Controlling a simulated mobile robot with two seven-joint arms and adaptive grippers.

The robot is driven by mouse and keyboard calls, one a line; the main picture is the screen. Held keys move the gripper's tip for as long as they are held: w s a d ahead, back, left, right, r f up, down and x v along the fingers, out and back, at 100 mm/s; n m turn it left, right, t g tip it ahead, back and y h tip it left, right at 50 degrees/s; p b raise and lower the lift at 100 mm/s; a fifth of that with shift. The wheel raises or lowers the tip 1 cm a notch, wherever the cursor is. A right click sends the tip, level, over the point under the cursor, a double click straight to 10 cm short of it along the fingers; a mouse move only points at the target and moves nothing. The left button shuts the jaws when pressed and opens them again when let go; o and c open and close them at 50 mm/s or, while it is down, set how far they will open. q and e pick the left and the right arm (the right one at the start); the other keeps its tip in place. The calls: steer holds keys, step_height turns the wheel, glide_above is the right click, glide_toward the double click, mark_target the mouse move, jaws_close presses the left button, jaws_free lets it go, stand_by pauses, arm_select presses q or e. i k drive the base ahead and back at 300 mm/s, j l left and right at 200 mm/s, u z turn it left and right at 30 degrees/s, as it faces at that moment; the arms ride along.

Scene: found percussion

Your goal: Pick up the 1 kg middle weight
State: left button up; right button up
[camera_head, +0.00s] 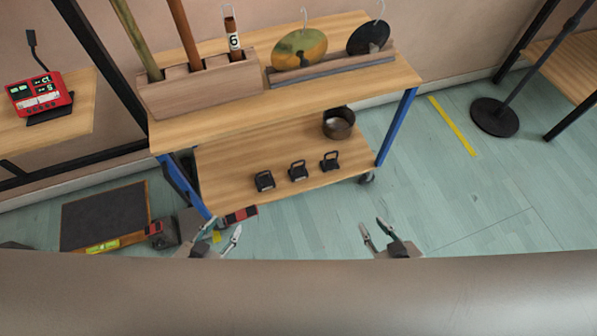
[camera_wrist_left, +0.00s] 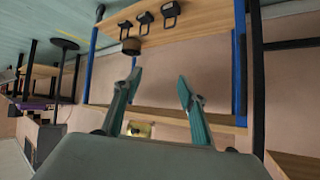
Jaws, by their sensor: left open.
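Three dark weights with handles stand in a row on the lower wooden shelf. The middle weight (camera_head: 298,172) sits between the left weight (camera_head: 264,181) and the right weight (camera_head: 330,161). In the left wrist view the middle weight (camera_wrist_left: 146,20) is near the top edge, with the picture turned over. My left gripper (camera_head: 226,226) is open and empty, in front of the shelf and to the left of the weights, well apart from them. Its spread fingers (camera_wrist_left: 159,82) show in the wrist view. My right gripper (camera_head: 371,223) is open and empty, to the right of the weights.
A round metal pot (camera_head: 339,124) stands behind the weights. The upper shelf (camera_head: 350,85) overhangs the rear of the lower shelf (camera_head: 235,165). A blue post (camera_head: 397,125) stands at the right. A black board (camera_head: 104,215) lies on the floor at left.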

mark_target(298, 173)
steer(key=i+l, duration=0.15)
steer(key=l, duration=0.3)
steer(key=i+l+u, duration=0.1)
steer(key=l, duration=0.3)
steer(key=i+l, duration=0.1)
steer(key=l, duration=0.35)
steer(key=i+l, duration=0.15)
steer(key=l, duration=0.3)
steer(key=i+l+u, duration=0.1)
steer(key=l, duration=0.35)
